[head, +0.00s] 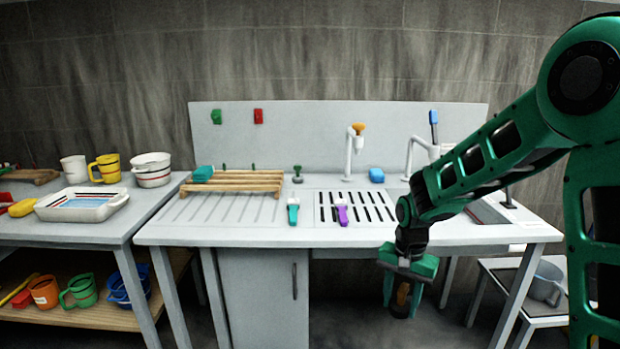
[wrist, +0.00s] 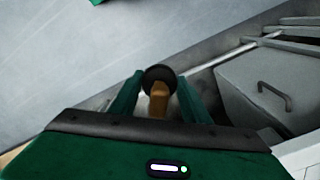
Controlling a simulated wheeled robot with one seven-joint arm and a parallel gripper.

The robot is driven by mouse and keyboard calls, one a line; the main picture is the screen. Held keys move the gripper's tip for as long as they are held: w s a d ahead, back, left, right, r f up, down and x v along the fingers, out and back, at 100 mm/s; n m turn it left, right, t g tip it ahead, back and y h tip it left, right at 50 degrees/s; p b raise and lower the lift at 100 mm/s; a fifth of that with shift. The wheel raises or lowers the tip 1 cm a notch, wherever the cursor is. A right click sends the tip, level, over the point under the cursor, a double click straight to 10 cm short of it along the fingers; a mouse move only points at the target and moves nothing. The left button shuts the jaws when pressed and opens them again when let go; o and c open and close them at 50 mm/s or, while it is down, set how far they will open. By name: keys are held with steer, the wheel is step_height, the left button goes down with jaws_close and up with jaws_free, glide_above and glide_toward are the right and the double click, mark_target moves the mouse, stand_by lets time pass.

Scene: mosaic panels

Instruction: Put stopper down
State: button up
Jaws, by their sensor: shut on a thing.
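The stopper (head: 403,293) has a brown handle and a black round end. My gripper (head: 402,300) is shut on it and points down. In the wrist view the stopper (wrist: 158,102) sits between the two green fingers of my gripper (wrist: 159,78), its black end outermost. The gripper hangs in front of the sink table's (head: 460,236) front edge, with the stopper below the level of the top. The fingers hide part of the stopper.
A green brush (head: 293,212) and a purple brush (head: 341,213) lie near the table's front. A low side table with a grey pot (head: 545,284) stands right.

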steer(key=w+d+f+n, duration=0.3)
steer(key=d+f+n, duration=0.4)
steer(key=f, duration=0.4)
steer(key=shift+f, duration=0.3)
